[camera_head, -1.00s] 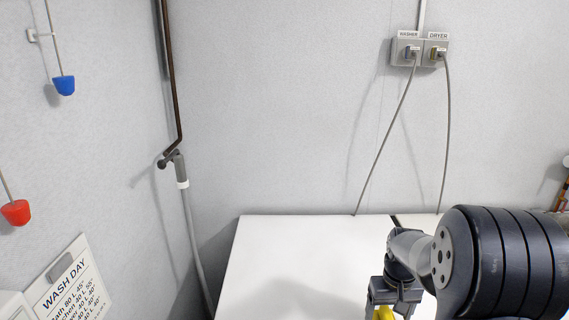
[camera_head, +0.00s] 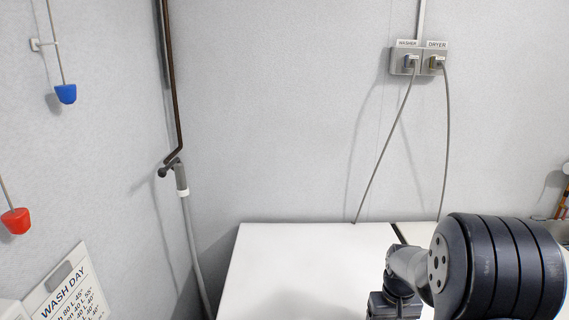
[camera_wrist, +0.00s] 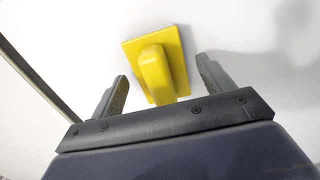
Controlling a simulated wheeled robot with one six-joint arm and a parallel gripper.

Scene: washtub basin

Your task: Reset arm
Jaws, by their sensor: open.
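My gripper (camera_wrist: 161,85) is open in the wrist view, its two fingers spread apart. A yellow block-like piece with a flat square plate and a rounded handle (camera_wrist: 155,72) lies beyond and between the fingertips, with a clear gap to each finger. It appears to be on a white surface. In the head view my arm is at the lower right, and the gripper's fingers are out of frame below.
A white machine top (camera_head: 300,270) fills the lower middle. Behind it, washer and dryer plugs (camera_head: 420,62) hang cords down the wall. A pipe (camera_head: 182,190), blue (camera_head: 65,94) and red (camera_head: 16,221) pulls and a WASH DAY sign (camera_head: 68,290) are at left.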

